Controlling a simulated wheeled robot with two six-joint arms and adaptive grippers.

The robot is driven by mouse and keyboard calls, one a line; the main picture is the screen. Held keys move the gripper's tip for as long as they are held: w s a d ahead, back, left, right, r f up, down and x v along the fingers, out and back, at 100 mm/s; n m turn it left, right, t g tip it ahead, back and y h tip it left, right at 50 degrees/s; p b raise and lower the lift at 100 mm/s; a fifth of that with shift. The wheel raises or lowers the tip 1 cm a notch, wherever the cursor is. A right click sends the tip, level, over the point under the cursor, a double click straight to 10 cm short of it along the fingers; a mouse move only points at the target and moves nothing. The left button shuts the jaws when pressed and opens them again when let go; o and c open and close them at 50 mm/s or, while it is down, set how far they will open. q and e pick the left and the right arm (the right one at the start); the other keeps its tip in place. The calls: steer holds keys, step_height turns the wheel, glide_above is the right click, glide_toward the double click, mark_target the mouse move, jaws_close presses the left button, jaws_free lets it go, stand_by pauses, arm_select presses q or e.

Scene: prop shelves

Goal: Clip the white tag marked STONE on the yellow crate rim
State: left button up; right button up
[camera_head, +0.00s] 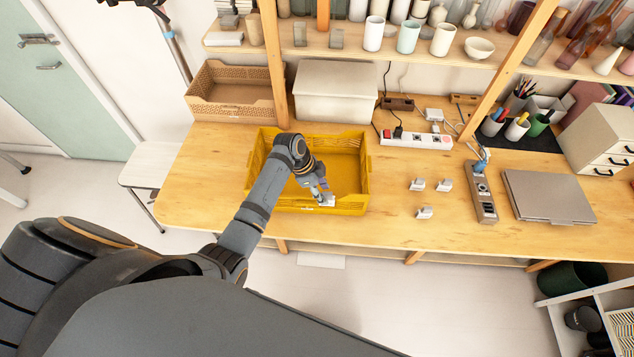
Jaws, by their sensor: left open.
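The yellow crate (361,186) stands on the wooden table, left of the middle. My left gripper (322,194) reaches over it from the left and points down at its front rim. A small white tag (328,200) is at this front rim, right at the fingertips. The gripper is open, and I cannot tell whether its fingers touch the tag. Three more small white tags lie on the table right of the crate: a left one (417,184), a right one (444,185) and a front one (424,212). Their markings are too small to read. My right gripper is not in view.
A brown basket (232,112) and a lidded pale box (335,92) stand behind the crate. A white power strip (416,140), a grey socket strip (482,192) and a closed laptop (548,197) lie to the right. The table between crate and tags is clear.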

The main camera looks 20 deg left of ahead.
arm_select(q)
steer(key=v, duration=0.8)
steer(key=shift+s, duration=0.1)
steer(key=s+a+r+n+t+y, duration=0.1)
steer(key=s+a+n+y, duration=0.2)
steer(key=s+n, duration=0.5)
steer(key=s+a+n+t+y, duration=0.1)
steer(key=s+a+n+y, duration=0.1)
steer(key=s+n, duration=0.6)
steer(key=s+a+f+m+b, duration=0.1)
steer(key=s+f+b, duration=0.15)
steer(key=f, duration=1.15)
steer(key=s+a+f+m+b, duration=0.1)
steer(key=f+b, duration=0.2)
steer(key=f, duration=1.2)
steer(key=s+a+f+g+b, duration=0.1)
steer(key=s+f+b, duration=0.3)
steer(key=s+f, duration=1.5)
step_height(320, 180, down, 4)
steer(key=shift+s+a+g, duration=0.3)
steer(key=shift+a+g, duration=0.05)
steer(key=shift+g, duration=0.15)
